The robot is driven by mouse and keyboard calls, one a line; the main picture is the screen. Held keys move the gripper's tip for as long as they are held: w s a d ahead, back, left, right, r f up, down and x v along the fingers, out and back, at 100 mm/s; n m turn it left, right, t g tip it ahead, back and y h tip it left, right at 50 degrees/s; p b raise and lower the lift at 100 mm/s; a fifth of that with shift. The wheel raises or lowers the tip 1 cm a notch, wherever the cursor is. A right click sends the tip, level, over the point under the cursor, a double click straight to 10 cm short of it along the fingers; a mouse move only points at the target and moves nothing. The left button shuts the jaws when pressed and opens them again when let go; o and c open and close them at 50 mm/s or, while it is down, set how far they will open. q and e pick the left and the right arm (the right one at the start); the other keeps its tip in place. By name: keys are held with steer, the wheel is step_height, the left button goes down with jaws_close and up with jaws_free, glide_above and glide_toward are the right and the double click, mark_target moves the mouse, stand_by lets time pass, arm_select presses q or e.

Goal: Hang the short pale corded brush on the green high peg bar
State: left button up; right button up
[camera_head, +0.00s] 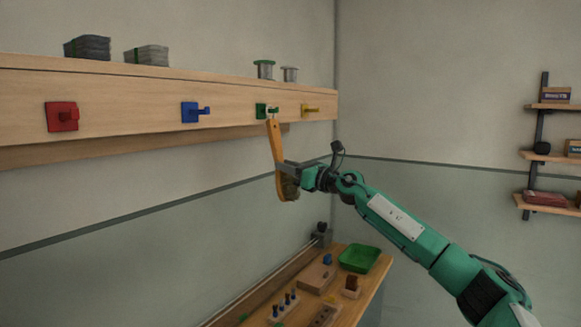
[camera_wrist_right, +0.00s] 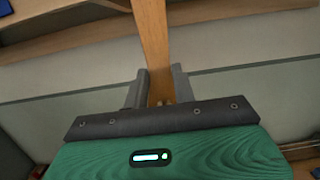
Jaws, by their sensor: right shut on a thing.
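The brush (camera_head: 275,145) has a pale orange-tan wooden handle and dark bristles at its lower end. It hangs nearly upright, handle up, with a small light cord loop at its top. My right gripper (camera_head: 282,170) is shut on the brush near its lower part; the handle (camera_wrist_right: 153,40) also shows between the fingers in the right wrist view. The green peg (camera_head: 262,110) is on the high wooden bar, right at the top of the handle. The cord is at the peg, but I cannot tell whether it is around it. My left gripper is not in view.
Red (camera_head: 62,116), blue (camera_head: 194,111) and yellow (camera_head: 309,110) pegs share the bar (camera_head: 130,100). Grey stacks and spools stand on top. Below is a workbench with a green tray (camera_head: 358,258) and several small parts. Wall shelves (camera_head: 553,155) are at the right.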

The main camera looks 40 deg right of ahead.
stand_by(0.4)
steer(key=o, duration=1.1)
steer(key=shift+s+f, duration=0.1)
steer(key=shift+s, duration=0.05)
steer(key=shift+b+v, duration=1.55)
steer(key=shift+v, duration=1.8)
steer(key=shift+d, duration=0.1)
